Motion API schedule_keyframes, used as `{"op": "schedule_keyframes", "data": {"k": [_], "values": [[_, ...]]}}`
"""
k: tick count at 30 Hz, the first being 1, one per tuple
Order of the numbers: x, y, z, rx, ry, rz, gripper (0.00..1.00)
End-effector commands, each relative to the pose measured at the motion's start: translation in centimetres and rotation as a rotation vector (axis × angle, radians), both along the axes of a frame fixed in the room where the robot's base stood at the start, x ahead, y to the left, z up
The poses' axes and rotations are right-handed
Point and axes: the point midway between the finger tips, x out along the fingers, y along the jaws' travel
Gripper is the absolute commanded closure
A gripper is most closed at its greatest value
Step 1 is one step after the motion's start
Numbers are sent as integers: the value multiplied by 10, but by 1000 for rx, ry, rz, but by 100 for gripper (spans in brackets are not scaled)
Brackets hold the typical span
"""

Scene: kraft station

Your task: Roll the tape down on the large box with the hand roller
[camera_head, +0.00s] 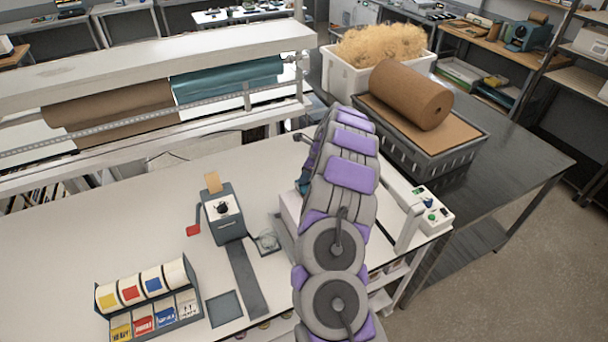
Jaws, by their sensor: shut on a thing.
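My own grey and purple arm rises through the middle of the head camera view and hides what lies behind it. My gripper is not visible, and neither is a hand roller. I cannot make out a large box with tape on it. A pale block-like edge (289,208) shows just left of my arm on the white table, mostly covered, and I cannot tell what it is.
The white table (60,230) holds a dark tape dispenser (224,222) and a label-roll rack (148,300). A control box (432,212) stands right of my arm. A grey crate (455,157) bears a brown paper roll (410,92). A white bin (345,78) holds shredded filling.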

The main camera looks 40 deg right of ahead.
Motion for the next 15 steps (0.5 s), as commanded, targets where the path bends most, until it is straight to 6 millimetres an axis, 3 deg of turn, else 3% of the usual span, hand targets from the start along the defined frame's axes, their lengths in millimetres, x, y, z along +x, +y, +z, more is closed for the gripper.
{"op": "schedule_keyframes", "data": {"k": [15], "values": [[-9, 7, 2, 0, 3, -1, 88]]}}
